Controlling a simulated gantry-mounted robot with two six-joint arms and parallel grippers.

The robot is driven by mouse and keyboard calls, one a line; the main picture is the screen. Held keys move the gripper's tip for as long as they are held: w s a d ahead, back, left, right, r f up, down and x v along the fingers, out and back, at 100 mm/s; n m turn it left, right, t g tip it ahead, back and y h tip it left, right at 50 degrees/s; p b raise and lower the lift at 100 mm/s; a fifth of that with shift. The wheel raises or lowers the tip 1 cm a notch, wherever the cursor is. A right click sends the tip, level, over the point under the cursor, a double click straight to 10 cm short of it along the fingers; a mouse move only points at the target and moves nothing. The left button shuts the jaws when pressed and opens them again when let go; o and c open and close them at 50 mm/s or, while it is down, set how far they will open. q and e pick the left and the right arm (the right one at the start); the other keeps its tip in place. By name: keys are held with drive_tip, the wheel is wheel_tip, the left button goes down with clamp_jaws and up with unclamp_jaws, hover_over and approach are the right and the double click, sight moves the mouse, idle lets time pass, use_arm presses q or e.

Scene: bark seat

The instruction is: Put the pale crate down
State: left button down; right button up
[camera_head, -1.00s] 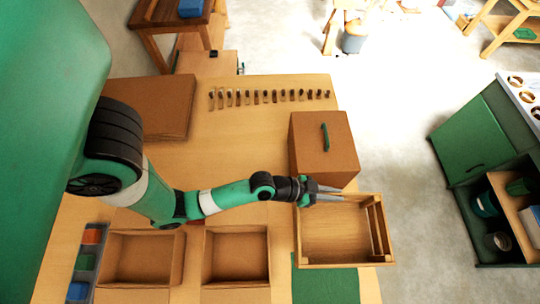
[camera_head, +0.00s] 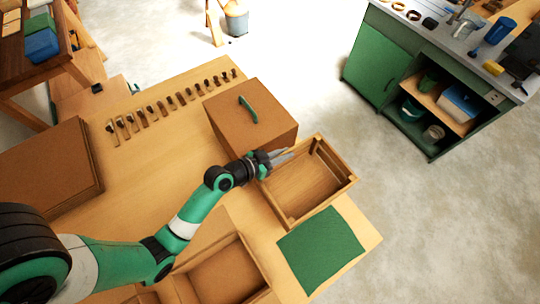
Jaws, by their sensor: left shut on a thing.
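The pale crate (camera_head: 343,180) is a shallow open wooden tray at the right edge of the table, beside the brown box with the green handle. My left gripper (camera_head: 279,156) is shut on the crate's near left wall. The crate looks empty and roughly level; I cannot tell whether it touches the table. A green mat (camera_head: 322,247) lies flat on the table just in front of the crate. My right gripper is not in view.
The brown lidded box (camera_head: 250,118) stands close behind the crate. An open brown box (camera_head: 225,275) lies left of the mat. A row of small tools (camera_head: 170,104) lines the back of the table. Open floor (camera_head: 440,230) is to the right.

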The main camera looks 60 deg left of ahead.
use_arm(q)
wheel_tip(320, 180, down, 5)
drive_tip(key=shift+f+b, duration=0.1)
drive_tip(key=shift+b, duration=0.7)
drive_tip(key=shift+f+b, duration=0.8)
drive_tip(key=shift+f, duration=1.05)
drive_tip(key=c, duration=1.3)
unclamp_jaws()
drive_tip(key=shift+f, duration=0.2)
drive_tip(key=shift+c, duration=0.2)
drive_tip(key=o, duration=0.4)
drive_tip(key=shift+r, duration=0.1)
drive_tip(key=shift+o, duration=0.2)
